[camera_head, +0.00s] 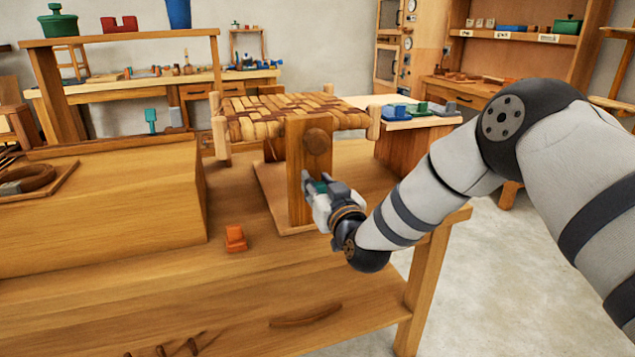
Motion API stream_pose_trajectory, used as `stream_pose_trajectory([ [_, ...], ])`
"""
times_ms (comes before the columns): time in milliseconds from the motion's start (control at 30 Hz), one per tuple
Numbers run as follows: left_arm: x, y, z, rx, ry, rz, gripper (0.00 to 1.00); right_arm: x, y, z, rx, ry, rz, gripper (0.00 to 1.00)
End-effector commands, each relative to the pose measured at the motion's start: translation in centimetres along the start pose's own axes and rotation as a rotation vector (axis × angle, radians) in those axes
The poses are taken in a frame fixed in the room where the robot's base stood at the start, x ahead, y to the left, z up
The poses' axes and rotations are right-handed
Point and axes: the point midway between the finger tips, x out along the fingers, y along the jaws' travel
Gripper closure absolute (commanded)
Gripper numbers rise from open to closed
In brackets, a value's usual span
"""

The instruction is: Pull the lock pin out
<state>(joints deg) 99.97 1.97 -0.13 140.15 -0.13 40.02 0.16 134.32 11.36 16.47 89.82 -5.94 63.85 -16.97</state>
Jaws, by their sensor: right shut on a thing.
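The woven bark seat (290,108) sits on a wooden stand with an upright post (296,160) and a flat base (268,195) on the bench. A round wooden knob (317,141) shows on the post's right face. My right gripper (312,186) is at the post's lower right side, below the knob. It is shut on a small green piece, apparently the lock pin (320,186), mostly hidden between the fingers. I cannot tell how deep the pin sits in the post. My left gripper is not in view.
A small orange block (235,239) lies on the wooden bench (180,270), left of the stand. A large wooden box (110,205) fills the bench's left side. Blue and green items (408,110) lie on a side table behind. The bench front is mostly clear.

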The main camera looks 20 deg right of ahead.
Motion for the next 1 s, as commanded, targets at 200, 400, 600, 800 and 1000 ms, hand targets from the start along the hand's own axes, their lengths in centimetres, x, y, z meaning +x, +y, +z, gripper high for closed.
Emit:
stream_pose_trajectory([
  [200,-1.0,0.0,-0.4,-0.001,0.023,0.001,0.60,-1.0,0.0,0.2,-0.001,-0.008,-0.002,1.00],
  [400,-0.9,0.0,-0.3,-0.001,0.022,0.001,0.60,-1.0,0.0,0.4,-0.002,-0.011,-0.002,0.61],
  [600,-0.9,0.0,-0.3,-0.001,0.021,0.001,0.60,-1.0,0.0,0.3,-0.001,-0.008,-0.002,0.52],
  [800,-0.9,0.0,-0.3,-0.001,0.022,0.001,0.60,-1.4,0.0,0.2,-0.001,-0.008,-0.002,0.52],
  [1000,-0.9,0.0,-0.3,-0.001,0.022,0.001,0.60,-6.1,-0.1,0.2,-0.001,-0.012,-0.003,0.52],
])
